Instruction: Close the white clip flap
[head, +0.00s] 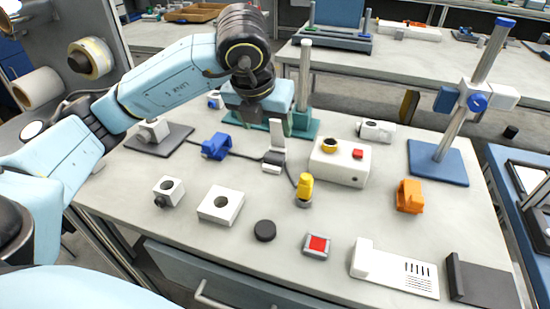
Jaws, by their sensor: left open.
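A small white clip (272,165) sits on the table near the middle, on a dark cable. Its white flap (278,138) stands upright from the base, so the clip is open. My left gripper (270,124) points down from above, open, with its fingertips around or just behind the top of the flap. I cannot tell whether a finger touches the flap. The gripper hides part of the green stand (308,128) behind it. My right gripper is not in view.
A white box with yellow and red buttons (340,165) stands close right of the clip. A yellow-topped plug (305,188) stands in front, a blue clamp (216,147) to the left. A post (305,75) rises behind. Front table has free patches between small parts.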

